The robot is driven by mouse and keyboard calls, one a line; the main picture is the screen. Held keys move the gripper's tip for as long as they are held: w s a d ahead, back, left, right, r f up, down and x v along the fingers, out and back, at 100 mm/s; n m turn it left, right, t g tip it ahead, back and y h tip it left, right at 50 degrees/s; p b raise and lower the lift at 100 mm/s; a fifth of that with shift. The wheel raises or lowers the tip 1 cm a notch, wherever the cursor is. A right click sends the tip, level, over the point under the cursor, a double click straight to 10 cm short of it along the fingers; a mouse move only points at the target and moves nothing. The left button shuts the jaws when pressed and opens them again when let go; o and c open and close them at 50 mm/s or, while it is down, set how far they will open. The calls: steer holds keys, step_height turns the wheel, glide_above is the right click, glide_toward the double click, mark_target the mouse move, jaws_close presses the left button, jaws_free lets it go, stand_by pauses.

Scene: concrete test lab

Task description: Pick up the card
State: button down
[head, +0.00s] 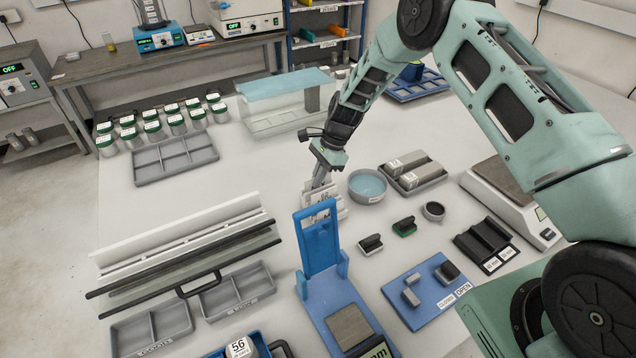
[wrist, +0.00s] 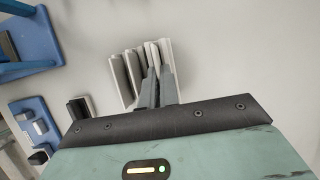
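Several upright white and grey cards (head: 322,197) stand close together in a holder on the white table, behind the blue stand. They also show from above in the wrist view (wrist: 133,72), side by side. My gripper (head: 321,182) points down at them. In the wrist view my gripper (wrist: 158,72) has its two fingers close together at the right end of the row, with a pale card edge between or just beyond their tips. I cannot tell whether the fingers touch it. Printing on the cards is too small to read.
A blue stand (head: 319,240) is just in front of the cards. A blue-filled round bowl (head: 367,186) is close on the right, with a grey tray of blocks (head: 413,173) beyond. A white rail rack (head: 180,238) lies left. The table left of the cards is clear.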

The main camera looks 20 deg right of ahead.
stand_by(0.3)
step_height(320, 180, up, 10)
steer(key=b, duration=0.4)
stand_by(0.4)
